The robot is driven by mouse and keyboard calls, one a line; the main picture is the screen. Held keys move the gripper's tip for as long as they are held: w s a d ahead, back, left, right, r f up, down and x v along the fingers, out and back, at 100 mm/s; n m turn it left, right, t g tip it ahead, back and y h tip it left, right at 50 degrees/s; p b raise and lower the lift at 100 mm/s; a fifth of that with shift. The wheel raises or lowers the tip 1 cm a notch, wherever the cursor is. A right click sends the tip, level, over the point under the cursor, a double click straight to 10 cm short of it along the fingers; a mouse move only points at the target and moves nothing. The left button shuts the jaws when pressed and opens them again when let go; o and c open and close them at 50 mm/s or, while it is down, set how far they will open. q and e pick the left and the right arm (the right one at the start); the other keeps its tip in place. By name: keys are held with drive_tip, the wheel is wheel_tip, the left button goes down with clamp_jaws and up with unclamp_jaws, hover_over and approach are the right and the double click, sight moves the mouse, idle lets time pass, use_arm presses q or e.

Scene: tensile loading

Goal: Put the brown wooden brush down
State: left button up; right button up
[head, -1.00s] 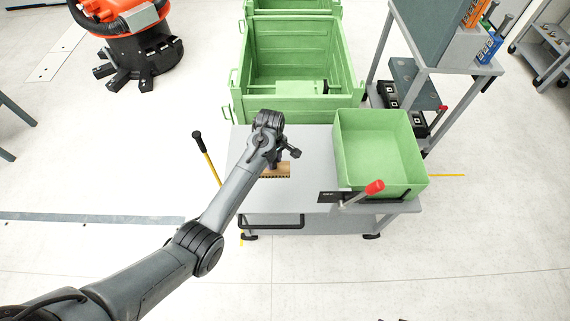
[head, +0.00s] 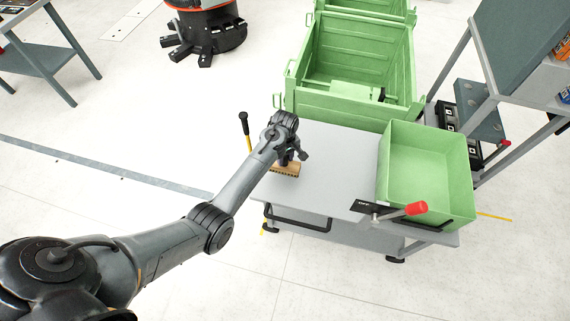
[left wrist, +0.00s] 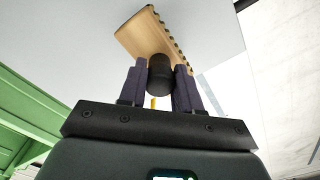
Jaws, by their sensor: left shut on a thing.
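The brown wooden brush (head: 286,169) has a light wooden block with dark bristles along one edge. In the head view it is at the left part of the grey cart top (head: 335,165), just under my left gripper (head: 292,158). In the left wrist view the wooden block (left wrist: 146,34) lies beyond my left gripper's fingers (left wrist: 159,85), which are shut on the brush's dark round handle (left wrist: 160,73). I cannot tell whether the bristles touch the cart top. My right gripper is not in view.
A green bin (head: 428,165) stands on the right of the cart, with a red-tipped lever (head: 416,209) in front. Large green crates (head: 350,60) stand behind the cart. A black-topped pole (head: 244,122) rises at the cart's left. The cart top's middle is clear.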

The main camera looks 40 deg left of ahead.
sight(285, 163)
use_arm(q)
drive_tip(key=shift+f+b, duration=0.9)
drive_tip(key=shift+f, duration=1.1)
drive_tip(key=shift+r, duration=0.1)
drive_tip(key=o, duration=1)
drive_tip(key=shift+f, duration=0.2)
